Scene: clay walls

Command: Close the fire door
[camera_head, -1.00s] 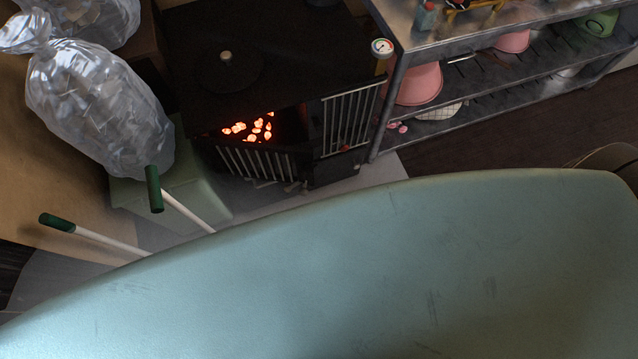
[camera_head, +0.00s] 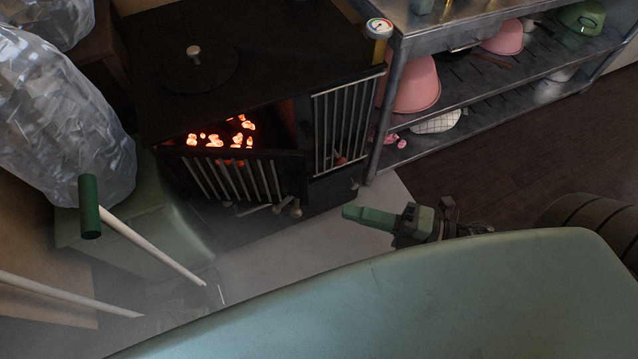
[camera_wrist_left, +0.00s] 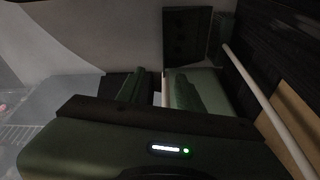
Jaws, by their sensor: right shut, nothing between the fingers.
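The fire door (camera_head: 235,178) is the barred dark panel low on the front of the black stove (camera_head: 260,60). It stands ajar, swung out toward me, and glowing coals (camera_head: 225,137) show behind its top edge. Small knobs (camera_head: 290,208) sit at its lower right. My right gripper (camera_head: 352,214) is shut and empty, pointing left, to the right of the door and apart from it. My left gripper is not in the head view; in the left wrist view its two green fingers (camera_wrist_left: 158,88) are spread with a gap between them.
A second barred panel (camera_head: 342,125) is right of the door. A metal shelf (camera_head: 385,110) with pink bowls stands right. A clear bag (camera_head: 60,120), a green box (camera_head: 150,215) and a green-handled pole (camera_head: 150,245) are left. Pale floor (camera_head: 300,245) lies before the stove.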

